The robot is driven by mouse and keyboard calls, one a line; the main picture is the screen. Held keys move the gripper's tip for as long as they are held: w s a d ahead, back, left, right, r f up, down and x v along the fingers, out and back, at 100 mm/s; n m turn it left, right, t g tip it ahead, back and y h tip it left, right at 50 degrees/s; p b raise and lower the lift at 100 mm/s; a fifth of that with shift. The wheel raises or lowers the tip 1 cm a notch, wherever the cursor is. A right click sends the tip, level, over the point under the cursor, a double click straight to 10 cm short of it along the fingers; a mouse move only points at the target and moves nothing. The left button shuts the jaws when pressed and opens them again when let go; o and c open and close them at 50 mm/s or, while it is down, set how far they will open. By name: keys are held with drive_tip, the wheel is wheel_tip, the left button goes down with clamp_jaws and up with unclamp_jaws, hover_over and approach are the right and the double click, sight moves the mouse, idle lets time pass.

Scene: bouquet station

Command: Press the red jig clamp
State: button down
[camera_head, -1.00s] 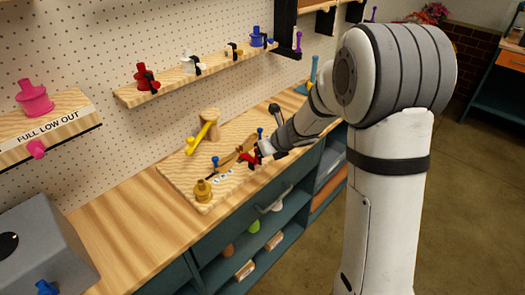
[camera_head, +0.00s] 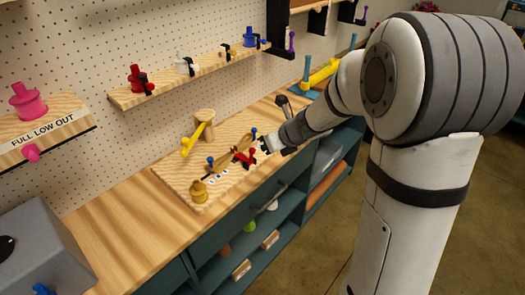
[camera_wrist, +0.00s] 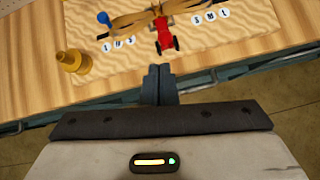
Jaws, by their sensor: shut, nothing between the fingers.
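The red jig clamp (camera_head: 246,157) sits on the wooden board (camera_head: 178,183) near its front edge, beside a brown jig piece (camera_head: 232,159). In the wrist view the clamp (camera_wrist: 165,36) is near the top centre, its red lever with dark ends pointing towards me. My gripper (camera_head: 266,147) is to the right of the clamp in the head view, apart from it. In the wrist view its fingers (camera_wrist: 158,72) are together and empty, just short of the clamp with a gap of board and bench edge between.
Blue-topped pins (camera_head: 211,162) stand by the jig. A yellow knob (camera_head: 198,191) stands at the board's near corner, and a yellow lever on a wooden post (camera_head: 199,130) is behind. White lettered discs (camera_wrist: 208,17) lie beside the clamp. Bare bench (camera_head: 125,225) lies left.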

drive_tip(key=r, duration=0.3)
drive_tip(key=s+r, duration=0.1)
drive_tip(key=shift+s+d+r+p, duration=0.1)
drive_tip(key=shift+d+r+p, duration=0.25)
drive_tip(key=d+r+m+t+h, duration=0.45)
drive_tip(key=d+r+m, duration=0.3)
drive_tip(key=m, duration=0.65)
drive_tip(key=s+d+r+m+g+h, duration=0.15)
drive_tip(key=s+d+m+h, duration=0.4)
drive_tip(key=m, duration=0.75)
drive_tip(key=s+a+f+m+g+y, duration=0.2)
drive_tip(key=s+m+g, duration=0.1)
drive_tip(key=s+m, duration=0.4)
drive_tip(key=s+a+f+m+g+y, duration=0.2)
drive_tip(key=s+m, duration=0.6)
drive_tip(key=s, duration=0.5)
drive_tip(key=shift+s+f+m+g, duration=0.3)
drive_tip(key=shift+f+g, duration=0.2)
drive_tip(key=shift+f, duration=0.2)
